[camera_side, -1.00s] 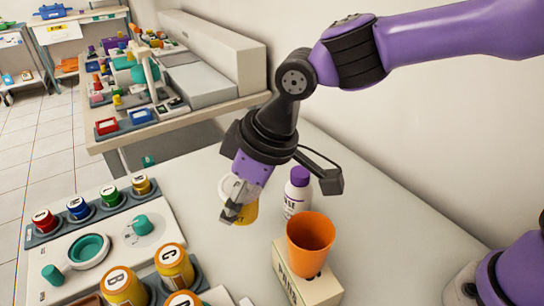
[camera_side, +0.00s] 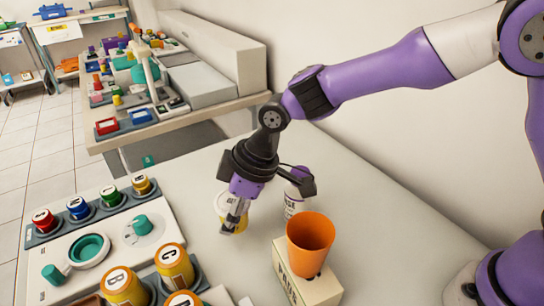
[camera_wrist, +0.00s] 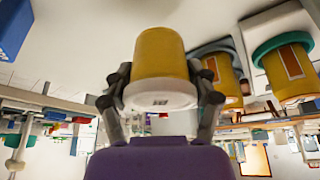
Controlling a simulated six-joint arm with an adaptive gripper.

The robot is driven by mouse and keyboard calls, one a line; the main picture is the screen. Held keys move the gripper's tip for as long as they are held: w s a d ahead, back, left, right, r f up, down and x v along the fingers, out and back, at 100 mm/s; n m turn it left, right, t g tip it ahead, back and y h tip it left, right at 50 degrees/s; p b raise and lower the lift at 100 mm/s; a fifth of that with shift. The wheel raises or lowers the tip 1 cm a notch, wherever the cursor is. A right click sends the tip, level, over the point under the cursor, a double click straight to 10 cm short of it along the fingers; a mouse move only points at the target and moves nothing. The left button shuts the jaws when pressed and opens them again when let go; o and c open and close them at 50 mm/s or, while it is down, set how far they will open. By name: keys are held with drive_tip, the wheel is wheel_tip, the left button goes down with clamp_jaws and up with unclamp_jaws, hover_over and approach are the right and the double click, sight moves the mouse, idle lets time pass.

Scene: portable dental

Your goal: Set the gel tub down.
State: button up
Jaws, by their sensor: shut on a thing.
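The gel tub (camera_side: 226,217) is a yellow tub with a white top. It also shows in the wrist view (camera_wrist: 161,52), between the two fingers. My gripper (camera_side: 238,217) points down and is shut on the tub's sides, and it partly hides the tub in the side view. The tub looks close to upright, at or just above the white table (camera_side: 205,190). I cannot tell whether its base touches.
A white bottle with a purple cap (camera_side: 297,190) stands close to the right of my gripper. An orange cup (camera_side: 311,240) stands on a box (camera_side: 307,286) nearer the camera. A tray of jars (camera_side: 90,212) is at left. The table behind is clear.

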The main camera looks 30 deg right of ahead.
drive_tip(key=shift+f, duration=2.05)
drive_tip(key=shift+f, duration=0.15)
drive_tip(key=o, duration=1.2)
